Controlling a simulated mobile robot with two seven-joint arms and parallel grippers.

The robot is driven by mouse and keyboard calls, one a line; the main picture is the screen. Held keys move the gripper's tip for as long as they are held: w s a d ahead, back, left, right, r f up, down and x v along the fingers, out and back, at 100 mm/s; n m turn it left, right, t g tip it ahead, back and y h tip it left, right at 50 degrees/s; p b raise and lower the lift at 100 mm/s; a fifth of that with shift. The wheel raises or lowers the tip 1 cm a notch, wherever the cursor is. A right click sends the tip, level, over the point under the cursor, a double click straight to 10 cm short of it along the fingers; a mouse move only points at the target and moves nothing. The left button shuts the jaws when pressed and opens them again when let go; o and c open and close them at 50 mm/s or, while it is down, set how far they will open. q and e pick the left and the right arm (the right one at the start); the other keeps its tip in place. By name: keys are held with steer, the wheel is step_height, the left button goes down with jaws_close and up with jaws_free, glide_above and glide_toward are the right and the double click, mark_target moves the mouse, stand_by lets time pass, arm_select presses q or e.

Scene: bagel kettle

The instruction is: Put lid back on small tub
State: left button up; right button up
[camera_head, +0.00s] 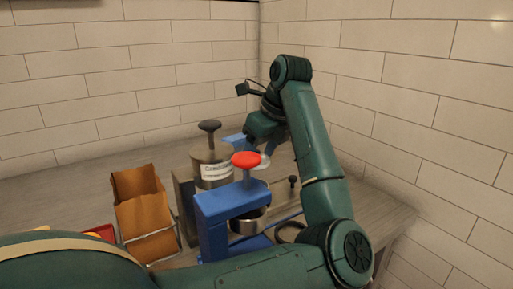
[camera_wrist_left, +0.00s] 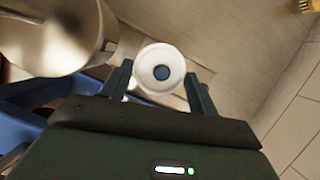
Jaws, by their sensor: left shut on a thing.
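My left gripper (camera_head: 262,138) hangs over the worktop behind the blue press-like stand. In the left wrist view its two dark fingers (camera_wrist_left: 160,88) are shut on a small round white piece with a blue centre, which looks like the lid (camera_wrist_left: 145,74). In the head view a pale edge of this lid (camera_head: 264,163) shows below the gripper, beside the red knob, held above the worktop. I cannot make out the small tub for certain; it may be hidden behind the stand or the gripper. My right gripper is not in view.
The blue stand (camera_head: 222,200) with a red knob (camera_head: 245,159) is in front of the gripper. A labelled metal canister (camera_head: 209,168) stands to its left, also in the left wrist view (camera_wrist_left: 60,30). Brown paper bags (camera_head: 142,215) stand further left. Tiled walls close the back and right.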

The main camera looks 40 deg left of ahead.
mark_target(263, 162)
arm_select(q)
step_height(263, 162, down, 4)
steer(key=b, duration=0.2)
steer(key=shift+f+b, duration=0.25)
steer(key=shift+b, duration=0.1)
steer(key=shift+f+b, duration=0.4)
steer(key=shift+f, duration=0.1)
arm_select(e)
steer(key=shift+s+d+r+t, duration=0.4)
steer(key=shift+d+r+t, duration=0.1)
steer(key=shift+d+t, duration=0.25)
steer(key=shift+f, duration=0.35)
arm_select(q)
steer(key=shift+f+b, duration=0.25)
steer(key=shift+b, duration=0.2)
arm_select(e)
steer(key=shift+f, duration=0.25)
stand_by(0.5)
arm_select(q)
steer(key=o, duration=1)
steer(key=shift+o, duration=0.4)
